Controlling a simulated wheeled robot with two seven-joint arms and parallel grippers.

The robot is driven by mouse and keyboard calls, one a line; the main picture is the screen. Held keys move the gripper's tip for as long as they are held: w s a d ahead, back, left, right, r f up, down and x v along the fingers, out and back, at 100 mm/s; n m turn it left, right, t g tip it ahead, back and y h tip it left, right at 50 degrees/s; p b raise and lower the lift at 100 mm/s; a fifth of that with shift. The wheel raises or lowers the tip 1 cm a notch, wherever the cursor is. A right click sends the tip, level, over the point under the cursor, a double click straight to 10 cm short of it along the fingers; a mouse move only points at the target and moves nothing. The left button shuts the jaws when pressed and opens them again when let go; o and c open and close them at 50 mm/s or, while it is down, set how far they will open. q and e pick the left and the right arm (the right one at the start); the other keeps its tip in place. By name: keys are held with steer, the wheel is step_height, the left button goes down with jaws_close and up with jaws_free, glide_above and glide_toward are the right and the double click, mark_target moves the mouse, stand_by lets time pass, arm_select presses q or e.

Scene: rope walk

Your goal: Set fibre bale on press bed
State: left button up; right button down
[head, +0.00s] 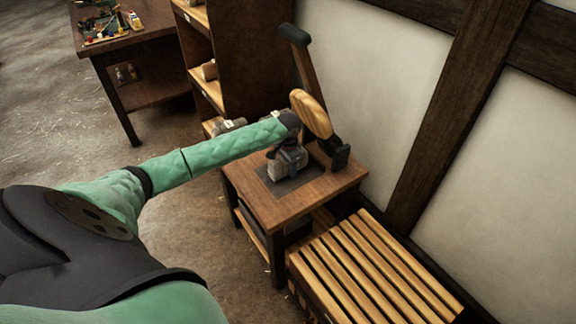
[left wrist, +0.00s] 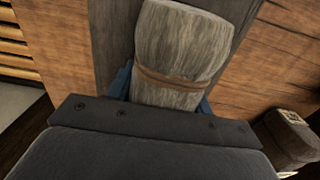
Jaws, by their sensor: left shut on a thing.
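The fibre bale (head: 286,168) is a grey, fibrous block. In the left wrist view the bale (left wrist: 180,50) shows a brown band around it. My left gripper (head: 291,154) is shut on it, with blue fingers at both sides. The bale is over the dark grey press bed (head: 292,187), a flat square set in a small wooden table; the bed also shows beside the bale in the left wrist view (left wrist: 112,45). I cannot tell whether the bale touches the bed or hangs just above it. My right gripper is not in view.
A round wooden part (head: 311,114) and a tilted post with dark ends (head: 305,68) stand at the table's back edge. A slatted bench (head: 370,270) is at the front right. Shelves (head: 235,60) and a workbench (head: 125,42) with small items stand behind.

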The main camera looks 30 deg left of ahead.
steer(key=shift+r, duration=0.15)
arm_select(q)
steer(key=o, duration=1.1)
steer(key=shift+f, duration=0.1)
steer(key=shift+o, duration=0.2)
step_height(320, 180, up, 7)
steer(key=shift+f+b, duration=0.1)
steer(key=shift+b, duration=0.3)
steer(key=shift+r, duration=0.5)
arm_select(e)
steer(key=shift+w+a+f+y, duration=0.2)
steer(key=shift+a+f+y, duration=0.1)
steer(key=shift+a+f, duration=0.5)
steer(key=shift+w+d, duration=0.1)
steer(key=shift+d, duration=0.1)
